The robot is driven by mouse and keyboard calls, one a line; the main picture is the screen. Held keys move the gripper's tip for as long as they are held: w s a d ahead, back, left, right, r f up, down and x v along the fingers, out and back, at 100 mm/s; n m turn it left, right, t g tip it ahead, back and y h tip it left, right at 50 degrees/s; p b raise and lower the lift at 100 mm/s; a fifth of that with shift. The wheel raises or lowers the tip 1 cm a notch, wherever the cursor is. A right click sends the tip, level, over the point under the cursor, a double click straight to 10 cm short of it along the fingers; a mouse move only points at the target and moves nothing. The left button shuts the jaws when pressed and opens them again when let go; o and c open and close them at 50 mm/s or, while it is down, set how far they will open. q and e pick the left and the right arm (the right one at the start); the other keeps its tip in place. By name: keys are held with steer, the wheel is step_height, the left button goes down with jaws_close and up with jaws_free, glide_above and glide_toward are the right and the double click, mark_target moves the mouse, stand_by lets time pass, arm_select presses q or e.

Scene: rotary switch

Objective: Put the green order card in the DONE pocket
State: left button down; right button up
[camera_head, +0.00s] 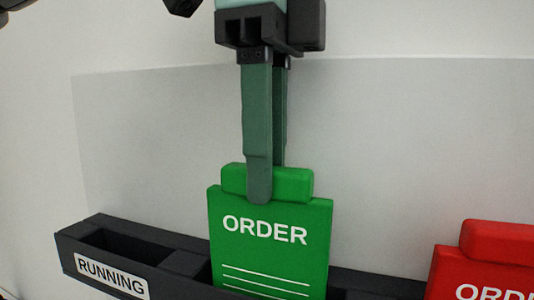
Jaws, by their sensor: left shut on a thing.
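The green order card (270,248) stands upright at the lower middle, with the word ORDER and white lines on its face. My left gripper (265,190) comes down from above and is shut on the thick tab at the card's top. The card's bottom is hidden, seemingly behind the front wall of a dark rack (180,262). I cannot tell how deep it sits. The rack's left compartment carries a RUNNING label (112,278) and looks empty. No DONE label shows in this view. My right gripper is not in view.
A red order card (485,268) stands at the lower right, partly cut off by the frame's edge. A pale grey panel (150,140) rises behind the rack. The space above the rack, left of my gripper, is clear.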

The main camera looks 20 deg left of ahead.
arm_select(q)
steer(key=shift+f+b, duration=0.85)
steer(key=shift+f, duration=0.25)
steer(key=c, duration=0.6)
jaws_free()
step_height(320, 180, up, 6)
steer(key=p, duration=0.5)
steer(key=shift+r+p, duration=0.35)
steer(key=shift+r, duration=0.45)
